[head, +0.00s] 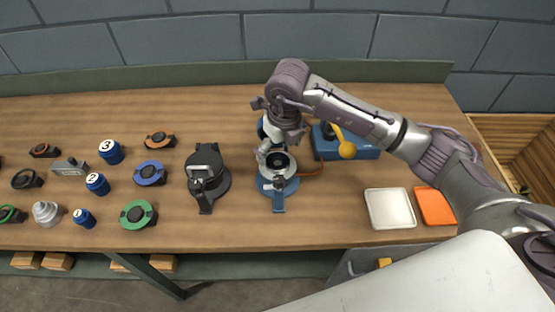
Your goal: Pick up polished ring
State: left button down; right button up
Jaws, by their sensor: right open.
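A shiny silver ring (278,164), which looks like the polished ring, sits around a dark centre on top of the blue casing (278,190). The casing stands on the bench near the middle. My right gripper (271,149) reaches in from the right and points down at the ring's back left edge. Its jaws are open; whether a finger touches the ring cannot be told. The gripper and wrist hide part of the casing's back. My left gripper is not in view.
A black casing (207,173) stands left of the blue one. Several numbered blue cylinders and coloured round parts lie farther left. A white tray (389,225) and an orange tray (434,206) lie front right.

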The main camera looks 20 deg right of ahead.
aim_at(278, 163)
notch_tip(278, 163, down, 4)
jog(key=shift+w+r+p, duration=0.15)
jog(key=shift+r+p, duration=0.1)
jog(key=shift+p, duration=0.35)
jog(key=shift+f, duration=0.2)
jog(key=c, duration=1.4)
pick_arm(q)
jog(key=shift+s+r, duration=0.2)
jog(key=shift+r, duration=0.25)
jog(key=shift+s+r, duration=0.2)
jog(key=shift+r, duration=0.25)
pick_arm(e)
jog(key=shift+r, duration=0.1)
